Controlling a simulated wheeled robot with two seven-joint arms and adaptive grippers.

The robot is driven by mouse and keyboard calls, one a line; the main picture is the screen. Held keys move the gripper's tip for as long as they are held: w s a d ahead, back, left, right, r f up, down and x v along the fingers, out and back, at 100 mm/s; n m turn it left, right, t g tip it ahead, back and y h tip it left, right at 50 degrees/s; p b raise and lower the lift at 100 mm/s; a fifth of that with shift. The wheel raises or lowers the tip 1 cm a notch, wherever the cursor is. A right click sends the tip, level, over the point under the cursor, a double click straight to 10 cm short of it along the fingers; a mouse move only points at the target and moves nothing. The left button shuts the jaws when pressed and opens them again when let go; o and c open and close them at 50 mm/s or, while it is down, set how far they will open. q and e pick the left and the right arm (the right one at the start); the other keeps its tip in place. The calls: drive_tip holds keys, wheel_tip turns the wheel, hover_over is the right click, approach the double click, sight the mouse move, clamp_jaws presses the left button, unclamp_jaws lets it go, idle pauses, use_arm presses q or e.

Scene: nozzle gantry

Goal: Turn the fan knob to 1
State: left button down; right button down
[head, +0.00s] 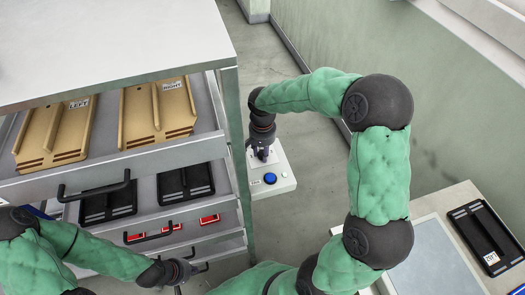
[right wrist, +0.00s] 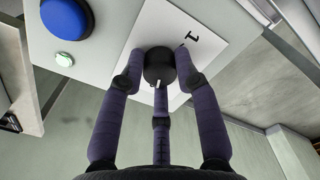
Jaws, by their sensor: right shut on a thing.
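The fan knob (right wrist: 158,64) is a round black dial with a white pointer mark, on a white plate (right wrist: 205,25) printed with a "1". The pointer mark faces the lower edge of the right wrist view, away from the "1" at upper right. My right gripper (right wrist: 158,78) is shut on the knob, its dark purple fingers around it. In the head view my right gripper (head: 262,152) is at the pale control box (head: 284,180), and hides the knob there. My left gripper (head: 184,271) is at the lower left by the drawers; its fingers are too small to judge.
A blue button (head: 270,179) and a small green light (right wrist: 64,59) are on the box beside the plate. An open drawer cabinet (head: 232,130) with tan and black trays stands left. A table (head: 440,255) with a black tray (head: 484,236) is lower right. Floor behind the box is clear.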

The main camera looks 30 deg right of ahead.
drive_tip(key=shift+n, duration=0.4)
drive_tip(key=n+p, duration=0.1)
drive_tip(key=n, duration=0.2)
drive_tip(key=n+p, duration=0.1)
drive_tip(key=n, duration=0.2)
drive_tip(key=shift+n, duration=0.3)
drive_tip(key=n+p, duration=0.1)
drive_tip(key=n, duration=0.2)
drive_tip(key=shift+n, duration=0.3)
drive_tip(key=n+p, duration=0.1)
drive_tip(key=n, duration=0.2)
drive_tip(key=shift+n, duration=0.3)
drive_tip(key=n+p, duration=0.3)
drive_tip(key=n, duration=0.3)
drive_tip(key=n+p, duration=0.2)
drive_tip(key=n, duration=0.2)
drive_tip(key=shift+n+p, duration=1)
drive_tip(key=shift+n, duration=0.7)
